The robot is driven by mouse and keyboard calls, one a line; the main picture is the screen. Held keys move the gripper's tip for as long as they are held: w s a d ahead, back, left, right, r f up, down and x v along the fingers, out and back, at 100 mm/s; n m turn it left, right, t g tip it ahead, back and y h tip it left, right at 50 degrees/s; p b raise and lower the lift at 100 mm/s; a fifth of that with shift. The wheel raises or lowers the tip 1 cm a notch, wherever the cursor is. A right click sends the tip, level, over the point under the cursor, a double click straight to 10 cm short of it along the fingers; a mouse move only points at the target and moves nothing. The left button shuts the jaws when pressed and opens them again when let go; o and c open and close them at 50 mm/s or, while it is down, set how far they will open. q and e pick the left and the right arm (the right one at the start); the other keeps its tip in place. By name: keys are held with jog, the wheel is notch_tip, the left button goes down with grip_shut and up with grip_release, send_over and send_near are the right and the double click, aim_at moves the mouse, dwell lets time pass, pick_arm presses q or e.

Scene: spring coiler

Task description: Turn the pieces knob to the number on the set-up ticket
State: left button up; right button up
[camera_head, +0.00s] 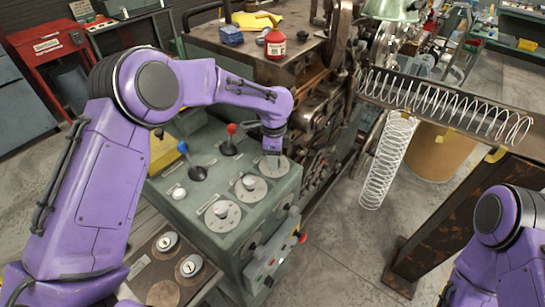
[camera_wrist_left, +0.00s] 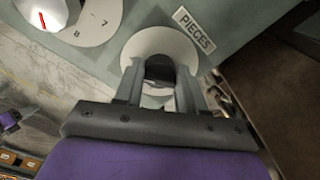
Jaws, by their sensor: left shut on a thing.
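The pieces knob (camera_wrist_left: 159,70) sits in the middle of a pale round dial (camera_wrist_left: 145,42), next to a plate reading PIECES (camera_wrist_left: 194,29) in the left wrist view. My left gripper (camera_wrist_left: 160,90) has a finger on each side of the knob and is shut on it. In the head view my left gripper (camera_head: 271,157) reaches down onto the far right dial (camera_head: 280,169) of the green control box. The fingers hide much of the dial, and its setting cannot be read. I cannot make out a set-up ticket. My right gripper is out of view.
Two more dials (camera_head: 250,187) (camera_head: 222,215) stand beside it. A blue-topped lever (camera_head: 190,160) and a red-topped lever (camera_head: 229,140) rise behind.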

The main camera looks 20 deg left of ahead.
pick_arm(q)
jog(key=shift+s+d+f+m, duration=0.1)
jog(key=shift+d+f+m, duration=0.15)
jog(key=shift+m, duration=0.75)
jog(key=o, duration=1.1)
jog(key=shift+c, duration=0.2)
jog(key=shift+a+r, duration=0.1)
jog(key=shift+r, duration=0.1)
notch_tip(320, 180, up, 10)
jog(key=b, duration=0.2)
jog(key=shift+f+b, duration=0.2)
jog(key=shift+b, duration=0.2)
jog(key=shift+r, duration=0.3)
